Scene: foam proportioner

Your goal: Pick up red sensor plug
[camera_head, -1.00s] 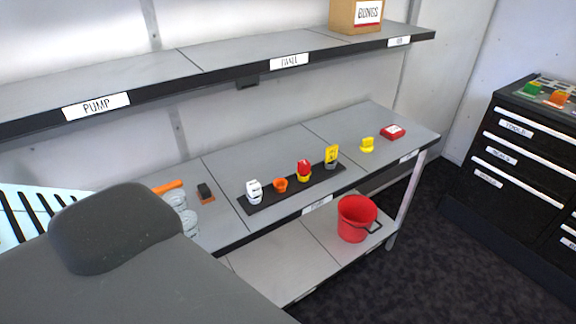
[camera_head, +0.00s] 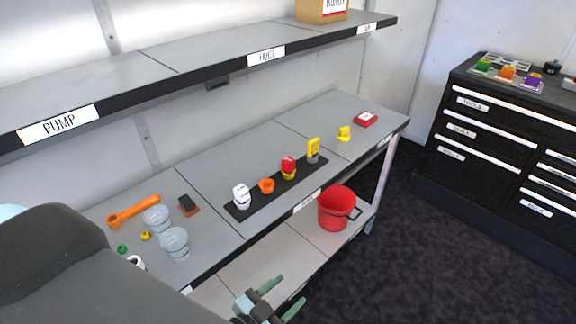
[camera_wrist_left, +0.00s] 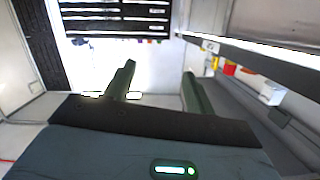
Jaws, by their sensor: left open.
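A red part with a yellow base (camera_head: 288,167) stands upright on a black strip (camera_head: 240,208) on the workbench; it may be the red sensor plug, but it is too small to be sure. A white part (camera_head: 241,196), an orange cup-shaped part (camera_head: 266,186) and a yellow part with a grey base (camera_head: 313,151) stand on the same strip. My left gripper (camera_head: 287,296) is low in front of the bench, apart from these parts. Its two green fingers are open and empty; they also show in the left wrist view (camera_wrist_left: 160,78). My right gripper is not in view.
A red bucket (camera_head: 336,209) stands on the lower shelf. Glass jars (camera_head: 174,243), an orange tool (camera_head: 133,211) and a small red box (camera_head: 366,119) lie on the bench (camera_head: 220,162). A labelled shelf (camera_head: 205,62) overhangs it. A black drawer cabinet (camera_head: 490,150) stands right, with open floor before it.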

